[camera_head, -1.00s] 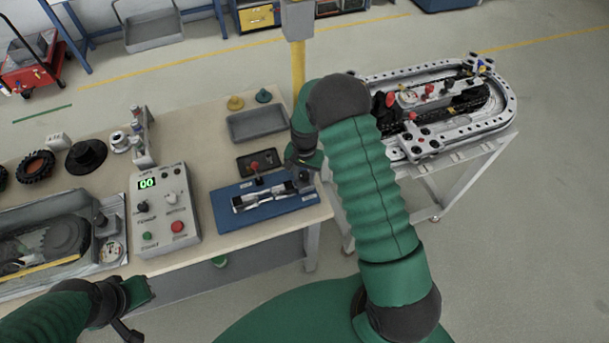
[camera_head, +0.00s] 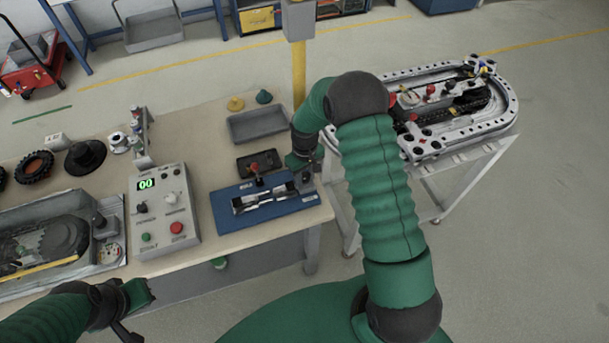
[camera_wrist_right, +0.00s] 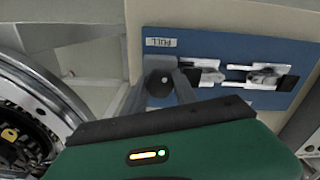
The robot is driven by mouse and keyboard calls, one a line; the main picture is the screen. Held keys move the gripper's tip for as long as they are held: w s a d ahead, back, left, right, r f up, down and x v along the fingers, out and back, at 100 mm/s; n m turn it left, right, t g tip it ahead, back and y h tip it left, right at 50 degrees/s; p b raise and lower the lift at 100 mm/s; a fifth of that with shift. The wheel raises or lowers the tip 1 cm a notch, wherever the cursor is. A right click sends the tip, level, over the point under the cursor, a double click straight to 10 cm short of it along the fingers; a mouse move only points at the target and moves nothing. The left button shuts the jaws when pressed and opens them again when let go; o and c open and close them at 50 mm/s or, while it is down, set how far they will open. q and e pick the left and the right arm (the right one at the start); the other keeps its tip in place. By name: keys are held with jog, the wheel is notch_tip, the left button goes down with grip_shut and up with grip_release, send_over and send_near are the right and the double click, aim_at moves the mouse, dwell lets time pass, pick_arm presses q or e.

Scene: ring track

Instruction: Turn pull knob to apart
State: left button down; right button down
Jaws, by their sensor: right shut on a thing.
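The blue fixture plate (camera_head: 230,212) lies at the front right of the bench and carries a two-part metallic piece (camera_head: 258,201). In the right wrist view the blue plate (camera_wrist_right: 225,45) has a label reading PULL near the dark round knob (camera_wrist_right: 161,84). My right gripper (camera_wrist_right: 160,92) has its grey fingers on either side of this knob and is shut on it. In the head view the right gripper (camera_head: 304,174) is at the plate's right end and largely hides the knob. My left gripper (camera_head: 132,300) is at the lower left, away from the plate; its jaw opening is unclear.
A control box (camera_head: 163,215) with a green 00 display stands left of the plate. A dark tray (camera_head: 258,162) with a red-topped part lies behind it, and a grey bin (camera_head: 257,124) farther back. The oval ring track (camera_head: 470,135) stands on a separate table at right.

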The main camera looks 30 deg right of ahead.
aim_at(305, 174)
jog(key=n, duration=0.4)
jog(key=shift+w+d+r+n, duration=0.1)
jog(key=shift+n, duration=0.3)
dwell(0.4)
jog(key=c, duration=1.2)
grip_release()
jog(key=shift+o, duration=1.2)
notch_tip(305, 174, up, 17)
jog(key=b, duration=0.1)
jog(key=shift+f, duration=0.2)
